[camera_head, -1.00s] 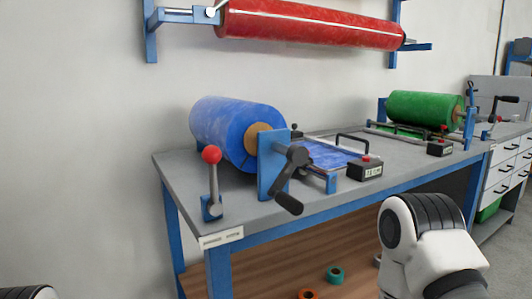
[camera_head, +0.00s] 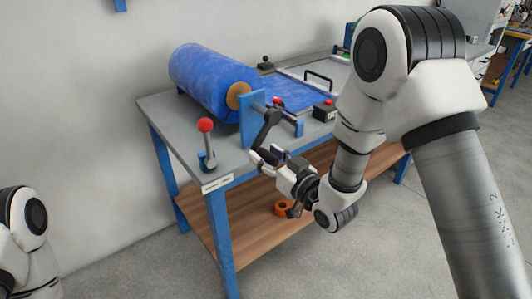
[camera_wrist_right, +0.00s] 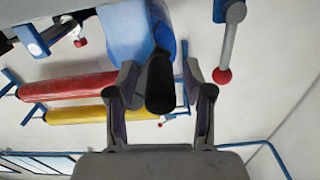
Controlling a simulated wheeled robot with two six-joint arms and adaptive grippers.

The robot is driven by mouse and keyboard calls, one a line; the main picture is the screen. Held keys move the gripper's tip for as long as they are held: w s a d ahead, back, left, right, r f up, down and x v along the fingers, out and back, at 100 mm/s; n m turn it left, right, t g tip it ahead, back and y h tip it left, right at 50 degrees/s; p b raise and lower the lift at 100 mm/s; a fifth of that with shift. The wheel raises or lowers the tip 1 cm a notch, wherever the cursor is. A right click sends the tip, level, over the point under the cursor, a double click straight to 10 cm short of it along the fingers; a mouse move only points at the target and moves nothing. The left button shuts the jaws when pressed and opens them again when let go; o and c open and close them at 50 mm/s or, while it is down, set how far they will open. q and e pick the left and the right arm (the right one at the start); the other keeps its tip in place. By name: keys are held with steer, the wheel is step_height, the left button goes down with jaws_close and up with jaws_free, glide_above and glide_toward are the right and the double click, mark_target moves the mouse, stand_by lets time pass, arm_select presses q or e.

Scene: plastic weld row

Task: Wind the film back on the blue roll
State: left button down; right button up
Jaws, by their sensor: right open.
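The blue roll (camera_head: 208,80) lies on its stand on the grey bench, with a blue sheet of film (camera_head: 287,94) spread flat to its right. A blue end plate (camera_head: 251,118) carries a dark crank (camera_head: 267,127) whose handle hangs down at the bench's front edge. My right gripper (camera_head: 269,156) is at that handle. In the right wrist view the dark handle (camera_wrist_right: 160,82) stands between the two open fingers (camera_wrist_right: 160,70); contact cannot be told. The roll also shows there (camera_wrist_right: 127,35). My left gripper is out of view; only part of that arm shows at lower left.
A red-knobbed lever (camera_head: 206,148) stands on the bench left of the crank. A black box with a red button (camera_head: 324,110) sits right of the film's edge. An orange ring (camera_head: 283,208) lies on the lower shelf. Open floor lies in front.

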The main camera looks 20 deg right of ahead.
steer(key=shift+w+a, duration=0.1)
steer(key=shift+w, duration=0.1)
jaws_close()
steer(key=shift+a+r+m+p, duration=0.15)
steer(key=shift+r+m+p, duration=0.15)
steer(key=shift+m, duration=0.1)
